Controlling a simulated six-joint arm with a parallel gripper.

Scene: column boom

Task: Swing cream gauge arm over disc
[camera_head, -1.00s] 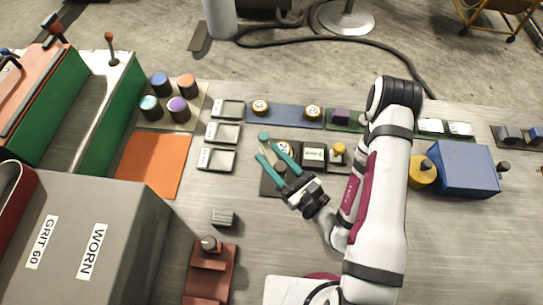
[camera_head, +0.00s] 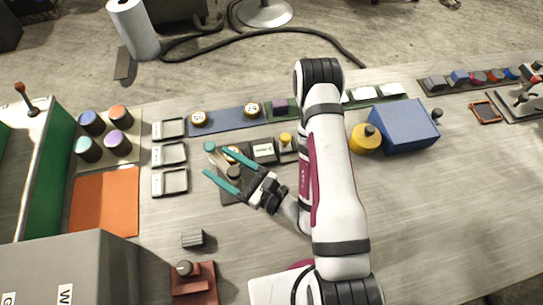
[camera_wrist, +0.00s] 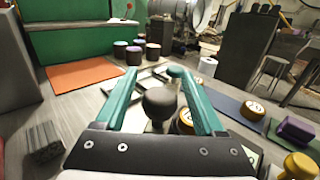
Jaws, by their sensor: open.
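The cream gauge arm (camera_head: 217,159) shows as a short pale strip on a dark base plate (camera_head: 236,193), with a teal knob (camera_head: 209,146) at its far end. A dark round knob (camera_head: 233,172) sits at its near end. The gold numbered disc (camera_head: 232,152) is to the right of the strip, partly covered by a finger. My gripper (camera_head: 215,161) is open, its teal fingers either side of the strip. In the wrist view, the dark knob (camera_wrist: 160,103) stands between the fingers (camera_wrist: 159,75), the teal knob (camera_wrist: 175,71) shows beyond, and the disc (camera_wrist: 186,121) is partly behind the right finger.
Small grey trays (camera_head: 169,154) stand to the left. A blue strip with gold discs (camera_head: 225,119) lies behind. A white block (camera_head: 263,151) and yellow knob (camera_head: 286,139) are right of the disc. A blue box (camera_head: 405,127) stands farther right.

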